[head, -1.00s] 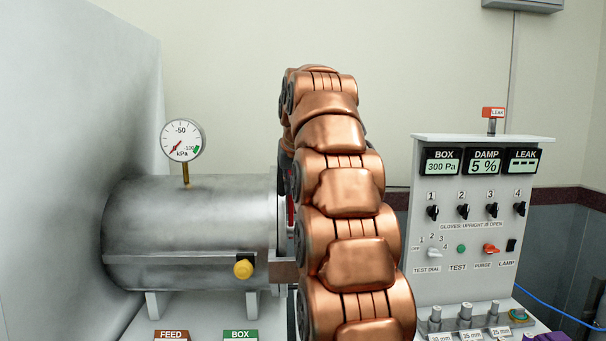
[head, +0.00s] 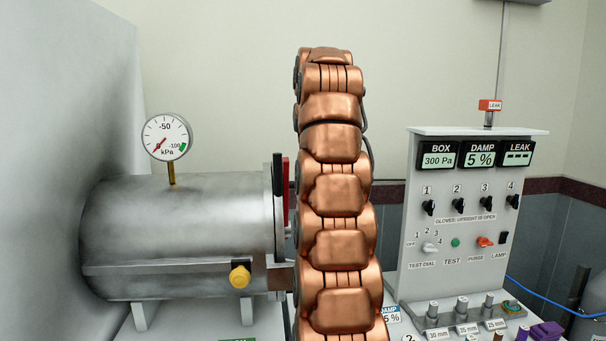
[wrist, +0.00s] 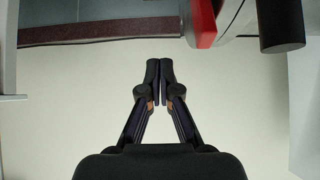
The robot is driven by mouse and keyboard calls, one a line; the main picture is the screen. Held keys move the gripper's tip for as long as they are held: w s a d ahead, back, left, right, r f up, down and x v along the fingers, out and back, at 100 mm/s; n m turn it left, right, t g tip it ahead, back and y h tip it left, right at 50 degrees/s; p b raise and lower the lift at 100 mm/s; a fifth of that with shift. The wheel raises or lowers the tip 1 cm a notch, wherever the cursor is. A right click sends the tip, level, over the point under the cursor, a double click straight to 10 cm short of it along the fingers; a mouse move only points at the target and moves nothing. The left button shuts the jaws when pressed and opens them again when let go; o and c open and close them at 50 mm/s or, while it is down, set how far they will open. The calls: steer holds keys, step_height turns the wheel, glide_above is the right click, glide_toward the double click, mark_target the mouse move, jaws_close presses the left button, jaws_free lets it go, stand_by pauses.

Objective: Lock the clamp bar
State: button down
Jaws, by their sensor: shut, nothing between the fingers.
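A metal cylinder (head: 185,225) lies on its side at the left in the head view. At its right end stand a narrow black upright part (head: 278,190) and a red upright part (head: 286,190); I cannot tell which belongs to the clamp bar. The wrist view shows a red part (wrist: 201,22) and a dark rounded bar end (wrist: 281,26) at the top right. My gripper (wrist: 159,72) is shut and empty in the wrist view, apart from both. In the head view my arm hides part of the cylinder's end and I cannot see the gripper.
A pressure gauge (head: 167,137) stands on the cylinder, and a yellow knob (head: 240,276) is on its front. A control panel (head: 460,220) with displays and switches stands to the right of my arm. Labelled metal plugs (head: 462,308) stand before it.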

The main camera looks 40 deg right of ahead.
steer(key=shift+w+f, duration=0.1)
steer(key=w+d+f+b, duration=0.2)
steer(key=w+f+b, duration=0.1)
steer(key=f, duration=0.5)
steer(key=shift+w+d+b, duration=0.25)
steer(key=shift+d+b, duration=0.05)
steer(key=shift+d, duration=0.05)
stand_by(0.4)
steer(key=shift+s+a, duration=0.1)
steer(key=shift+s+a+f, duration=0.15)
steer(key=shift+s+f, duration=0.1)
steer(key=shift+f, duration=0.05)
stand_by(0.5)
steer(key=shift+s+a+f+b, duration=0.1)
steer(key=shift+b, duration=0.4)
